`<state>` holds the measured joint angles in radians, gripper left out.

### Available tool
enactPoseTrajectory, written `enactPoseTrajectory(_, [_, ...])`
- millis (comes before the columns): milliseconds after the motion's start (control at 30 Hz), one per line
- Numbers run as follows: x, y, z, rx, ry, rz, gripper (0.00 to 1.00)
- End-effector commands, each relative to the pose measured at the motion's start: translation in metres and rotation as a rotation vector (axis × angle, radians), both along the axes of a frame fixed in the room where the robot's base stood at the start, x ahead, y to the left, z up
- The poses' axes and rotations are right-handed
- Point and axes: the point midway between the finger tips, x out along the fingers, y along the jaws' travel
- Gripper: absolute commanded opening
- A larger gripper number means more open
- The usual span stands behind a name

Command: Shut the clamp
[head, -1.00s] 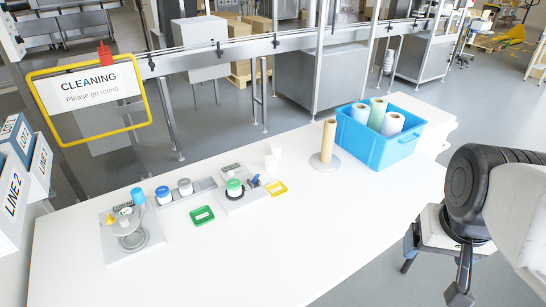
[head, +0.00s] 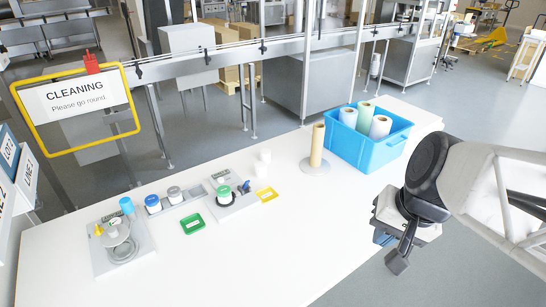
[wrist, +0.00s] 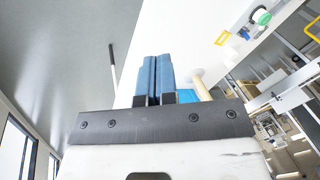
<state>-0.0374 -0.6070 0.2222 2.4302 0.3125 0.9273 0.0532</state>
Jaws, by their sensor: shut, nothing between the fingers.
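A grey fixture board (head: 232,209) lies on the white table, holding a jar with a green lid (head: 224,191). A small blue lever (head: 246,186), which looks like the clamp's handle, stands at the jar's right; it is too small to tell whether the clamp is open. The blue part also shows in the wrist view (wrist: 244,34), near the green lid (wrist: 262,17). My gripper (head: 382,238) is at the right, off the table's front edge and far from the fixture. In the wrist view its blue fingers (wrist: 153,58) are together and empty.
A blue bin (head: 375,151) of rolls and a tan post (head: 317,145) stand at the table's back right. A green frame (head: 193,224) and yellow frame (head: 267,194) lie near the fixture. A gauge stand (head: 118,233) is at left. The front middle of the table is clear.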

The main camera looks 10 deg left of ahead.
Motion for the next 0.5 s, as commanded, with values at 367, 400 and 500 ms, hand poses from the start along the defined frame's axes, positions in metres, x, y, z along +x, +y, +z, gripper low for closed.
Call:
enactPoseTrajectory(367, [0.048, 0.067, -0.018, 0.315, 0.111, -0.176, 0.00])
enactPoseTrajectory(400, [0.054, 0.074, -0.020, 0.347, 0.123, -0.197, 0.00])
enactPoseTrajectory(500, [0.067, 0.090, -0.024, 0.426, 0.157, -0.249, 0.00])
